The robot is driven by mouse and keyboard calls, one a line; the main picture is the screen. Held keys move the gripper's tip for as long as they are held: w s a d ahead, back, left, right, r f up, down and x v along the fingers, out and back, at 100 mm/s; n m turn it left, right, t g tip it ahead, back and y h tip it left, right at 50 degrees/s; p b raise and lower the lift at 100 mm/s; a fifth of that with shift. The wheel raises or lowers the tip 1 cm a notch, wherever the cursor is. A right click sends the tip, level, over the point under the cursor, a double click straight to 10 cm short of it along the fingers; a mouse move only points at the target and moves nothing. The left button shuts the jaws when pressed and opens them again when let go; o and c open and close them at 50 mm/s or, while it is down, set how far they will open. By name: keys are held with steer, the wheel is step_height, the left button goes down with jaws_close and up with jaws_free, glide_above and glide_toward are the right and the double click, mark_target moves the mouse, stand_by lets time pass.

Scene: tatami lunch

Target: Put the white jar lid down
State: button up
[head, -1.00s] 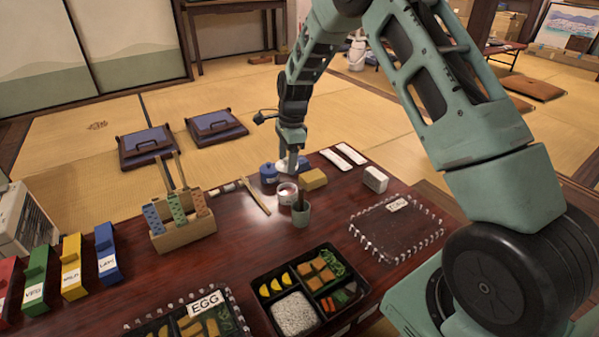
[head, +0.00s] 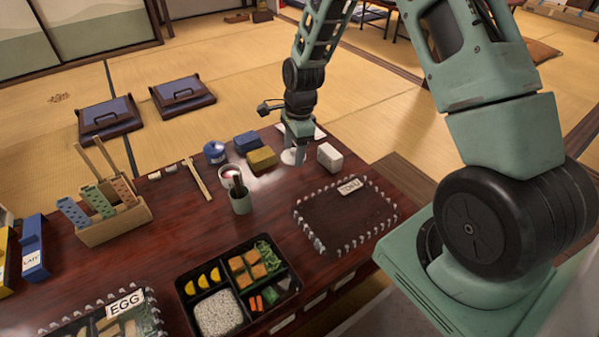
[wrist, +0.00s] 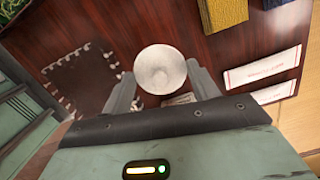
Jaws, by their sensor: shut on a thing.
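The white jar lid (head: 291,156) is a round white disc at the far side of the dark table, right of the yellow block. In the wrist view the lid (wrist: 160,68) is between my two fingertips. My gripper (head: 297,152) points down and is shut on the lid; its fingers (wrist: 161,84) also show in the wrist view. I cannot tell whether the lid touches the table. The open white jar (head: 230,177) stands to the left, partly behind a grey-green cup (head: 241,202).
Near the lid are a yellow block (head: 262,159), a blue block (head: 247,142), a blue round container (head: 214,152) and a white block (head: 329,157). White paper slips (wrist: 262,68) lie close by.

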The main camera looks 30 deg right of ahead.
mark_target(293, 179)
step_height(293, 179, down, 8)
steer(key=b, duration=0.3)
steer(key=shift+f, duration=0.15)
steer(key=o, duration=1)
steer(key=shift+c, duration=0.2)
